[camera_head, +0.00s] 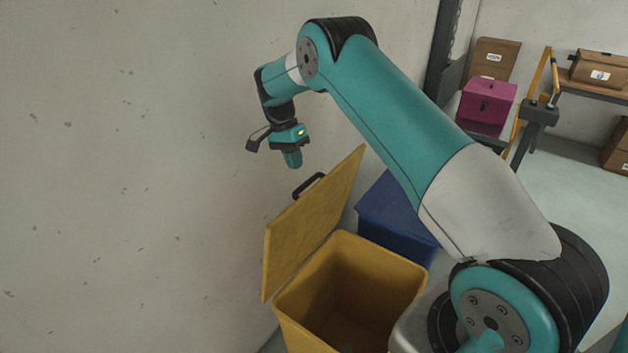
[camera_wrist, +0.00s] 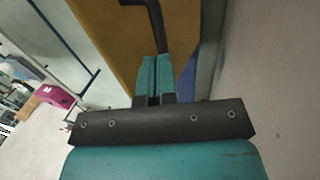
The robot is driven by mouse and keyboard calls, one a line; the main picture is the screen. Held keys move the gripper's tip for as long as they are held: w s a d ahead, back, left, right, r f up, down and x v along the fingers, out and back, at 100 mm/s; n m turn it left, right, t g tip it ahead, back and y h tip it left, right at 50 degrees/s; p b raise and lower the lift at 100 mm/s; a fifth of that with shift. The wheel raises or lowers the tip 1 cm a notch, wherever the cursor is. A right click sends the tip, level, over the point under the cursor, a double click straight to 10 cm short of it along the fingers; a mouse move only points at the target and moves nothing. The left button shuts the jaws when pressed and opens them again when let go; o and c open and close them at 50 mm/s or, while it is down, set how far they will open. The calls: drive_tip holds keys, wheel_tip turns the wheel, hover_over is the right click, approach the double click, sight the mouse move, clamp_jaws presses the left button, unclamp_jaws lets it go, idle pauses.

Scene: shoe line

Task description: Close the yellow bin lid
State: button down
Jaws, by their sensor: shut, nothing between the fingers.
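The yellow bin (camera_head: 310,320) stands low in the head view, with its inside showing and nothing clearly visible in it. Its yellow lid (camera_head: 312,225) is open, tilted up on the left side toward the wall. My gripper (camera_head: 293,160) is shut and empty, above the lid near the wall, fingers pointing down. In the wrist view the two teal fingertips (camera_wrist: 154,62) are together, with the yellow lid (camera_wrist: 105,30) behind them and the black handle (camera_wrist: 155,15) just beyond the tips. I cannot tell whether they touch.
A blue bin (camera_head: 395,215) stands right behind the yellow one. A pale wall (camera_head: 130,170) is close on the left. A magenta box (camera_head: 487,103), cardboard boxes (camera_head: 495,57) and a shelf stand at the back right. Open floor (camera_head: 570,165) lies to the right.

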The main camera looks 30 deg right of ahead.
sight(308, 183)
drive_tip(key=s+f+p, duration=0.1)
drive_tip(key=s+f, duration=0.1)
drive_tip(key=s+d+f+p, duration=0.1)
drive_tip(key=s+f+p, duration=0.1)
drive_tip(key=shift+s+d+f, duration=0.1)
drive_tip(key=shift+s+f, duration=0.2)
drive_tip(key=shift+f, duration=0.2)
